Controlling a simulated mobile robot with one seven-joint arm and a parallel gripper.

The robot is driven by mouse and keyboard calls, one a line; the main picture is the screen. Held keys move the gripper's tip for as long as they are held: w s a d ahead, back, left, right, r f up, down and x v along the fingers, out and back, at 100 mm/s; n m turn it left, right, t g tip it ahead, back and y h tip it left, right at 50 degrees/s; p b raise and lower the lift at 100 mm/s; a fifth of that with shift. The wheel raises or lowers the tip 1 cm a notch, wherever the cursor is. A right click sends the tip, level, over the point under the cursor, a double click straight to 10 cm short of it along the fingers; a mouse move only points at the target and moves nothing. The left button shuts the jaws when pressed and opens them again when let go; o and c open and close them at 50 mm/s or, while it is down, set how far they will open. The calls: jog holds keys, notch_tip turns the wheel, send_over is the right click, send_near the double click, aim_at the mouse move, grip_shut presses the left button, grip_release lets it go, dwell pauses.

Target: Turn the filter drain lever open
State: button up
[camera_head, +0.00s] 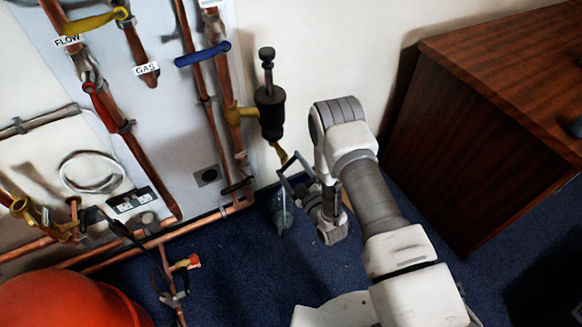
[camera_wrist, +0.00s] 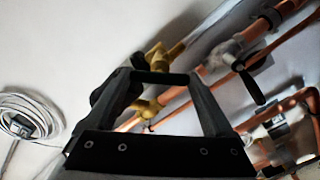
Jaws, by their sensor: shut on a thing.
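The filter (camera_head: 269,110) is a black cylinder on a brass side fitting at the copper pipes in the head view. Its brass drain part, with the drain lever (camera_head: 279,153), hangs below it. My gripper (camera_head: 289,163) is at that lever, under the filter.
Copper pipes (camera_head: 205,95) with a blue lever (camera_head: 202,54) run up the wall panel on the left. A brown wooden cabinet (camera_head: 490,110) stands to the right of my arm. A red rounded object (camera_head: 70,300) is at lower left. Blue carpet (camera_head: 265,265) lies open below.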

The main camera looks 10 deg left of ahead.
jog(key=n, duration=0.5)
jog(key=shift+n, duration=2.4)
jog(key=o, duration=1.1)
jog(key=shift+s+d, duration=0.1)
